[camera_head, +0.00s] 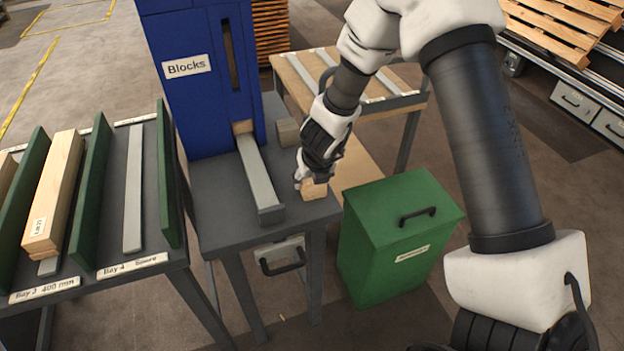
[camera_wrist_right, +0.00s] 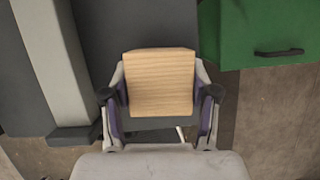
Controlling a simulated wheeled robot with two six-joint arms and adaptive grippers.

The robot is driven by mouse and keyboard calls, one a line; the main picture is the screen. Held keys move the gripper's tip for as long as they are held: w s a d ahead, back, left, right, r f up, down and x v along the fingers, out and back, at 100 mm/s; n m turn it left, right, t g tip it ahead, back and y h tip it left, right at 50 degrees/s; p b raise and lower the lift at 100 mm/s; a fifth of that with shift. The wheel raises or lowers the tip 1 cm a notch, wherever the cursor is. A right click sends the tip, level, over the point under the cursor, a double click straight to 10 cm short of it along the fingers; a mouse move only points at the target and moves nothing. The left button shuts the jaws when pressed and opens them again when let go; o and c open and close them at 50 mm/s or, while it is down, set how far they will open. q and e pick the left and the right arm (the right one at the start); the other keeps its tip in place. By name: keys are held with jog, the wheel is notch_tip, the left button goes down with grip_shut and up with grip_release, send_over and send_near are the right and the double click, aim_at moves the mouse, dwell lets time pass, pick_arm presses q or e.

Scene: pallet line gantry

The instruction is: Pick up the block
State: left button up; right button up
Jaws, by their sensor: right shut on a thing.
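A light wooden block (camera_head: 314,190) is between the fingers of my right gripper (camera_head: 307,183), near the front right corner of the grey table (camera_head: 205,183). In the right wrist view the block (camera_wrist_right: 160,83) fills the space between the two fingers of the right gripper (camera_wrist_right: 161,100), which is shut on it. I cannot tell whether the block touches the table top. The blue dispenser (camera_head: 190,85) labelled "Blocks" stands at the back, with another block (camera_head: 243,127) at its outlet. A further block (camera_head: 288,132) lies on the table behind my gripper. My left gripper is not in view.
A grey chute (camera_head: 259,178) runs forward from the dispenser. A green bin (camera_head: 385,240) with a black handle stands right of the table. At left, a rack with green dividers (camera_head: 91,185) holds boards (camera_head: 55,190).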

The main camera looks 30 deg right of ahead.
notch_tip(320, 180, up, 18)
jog(key=p, duration=1.1)
jog(key=shift+f, duration=0.1)
